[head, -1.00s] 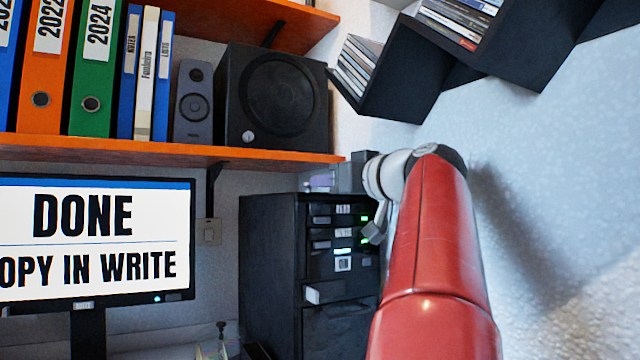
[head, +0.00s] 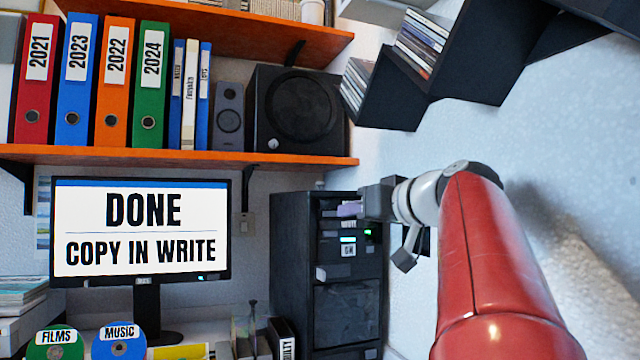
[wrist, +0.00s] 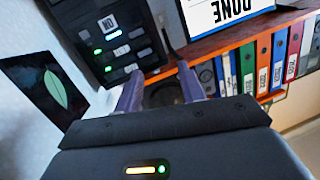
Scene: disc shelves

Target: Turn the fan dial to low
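No fan dial can be made out for certain. A black computer tower (head: 290,270) stands below the shelf, with drive slots, white labels and green lights on its front. In the wrist view, the tower (wrist: 85,18) is at the upper left, upside down, with an "ON" label. My gripper (head: 346,209) is in front of the tower's upper front in the head view, partly hiding it. In the wrist view, my gripper's (wrist: 161,88) two purple fingers are apart with nothing held between them.
An orange shelf (head: 110,153) holds binders and a black speaker (head: 297,108). Dark zigzag disc shelves (head: 470,60) hang on the right wall. A monitor (head: 140,230) reads "DONE / COPY IN WRITE". A dark picture with a leaf (wrist: 45,90) is on the wall beside the tower.

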